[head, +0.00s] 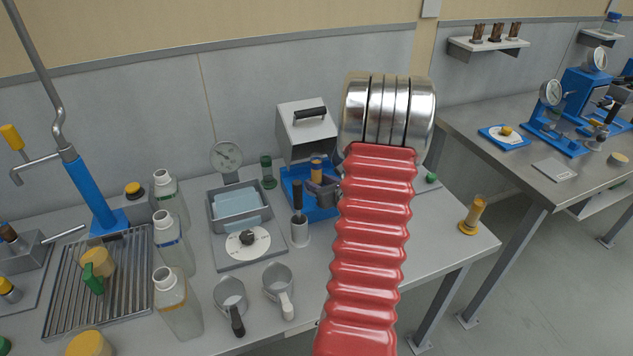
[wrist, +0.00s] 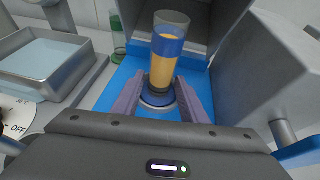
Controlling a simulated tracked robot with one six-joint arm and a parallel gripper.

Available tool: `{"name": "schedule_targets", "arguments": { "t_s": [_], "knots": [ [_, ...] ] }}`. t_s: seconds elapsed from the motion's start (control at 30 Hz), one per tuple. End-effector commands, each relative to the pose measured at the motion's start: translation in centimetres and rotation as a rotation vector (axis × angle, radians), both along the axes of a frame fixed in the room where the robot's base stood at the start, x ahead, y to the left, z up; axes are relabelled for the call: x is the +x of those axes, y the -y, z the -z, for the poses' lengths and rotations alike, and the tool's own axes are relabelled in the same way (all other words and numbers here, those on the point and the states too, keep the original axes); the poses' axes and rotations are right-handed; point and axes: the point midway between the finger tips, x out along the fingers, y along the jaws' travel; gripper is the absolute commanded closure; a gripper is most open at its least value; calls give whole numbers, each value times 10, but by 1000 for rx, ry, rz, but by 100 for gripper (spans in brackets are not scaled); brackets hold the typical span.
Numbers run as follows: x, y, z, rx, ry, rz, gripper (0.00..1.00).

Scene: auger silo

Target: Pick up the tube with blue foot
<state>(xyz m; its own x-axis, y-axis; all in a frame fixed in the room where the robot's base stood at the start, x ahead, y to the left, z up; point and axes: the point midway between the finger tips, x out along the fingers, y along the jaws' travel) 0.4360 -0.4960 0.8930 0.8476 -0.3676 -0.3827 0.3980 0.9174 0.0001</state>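The tube with blue foot (wrist: 165,60) stands upright on a blue base plate (wrist: 130,75), in front of the open grey box-shaped housing. It has amber contents, a blue band near its clear top and a dark blue round foot. In the head view the tube (head: 316,169) shows partly, its lower part hidden by my gripper. My gripper (wrist: 160,88) has one finger on each side of the tube's lower part. The fingers are apart and a small gap seems to show beside the tube, so it looks open around it.
A grey tray (head: 240,206) with light blue contents and a green-footed tube (head: 267,170) stand left of the blue base. A yellow-footed amber tube (head: 473,215) stands near the table's right edge. White bottles (head: 175,302) and metal mugs (head: 279,290) stand at front left.

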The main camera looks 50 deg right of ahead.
Motion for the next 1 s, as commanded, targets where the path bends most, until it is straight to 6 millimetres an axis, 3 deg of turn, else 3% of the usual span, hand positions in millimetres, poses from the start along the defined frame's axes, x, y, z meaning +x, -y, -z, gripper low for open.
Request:
{"name": "schedule_targets", "arguments": {
  "t_s": [0.37, 0.9, 1.0],
  "knots": [
    [0, 0, 0, 0, 0, 0, 61],
    [0, 0, 0, 0, 0, 0, 99],
    [0, 0, 0, 0, 0, 0, 100]
  ]
}}
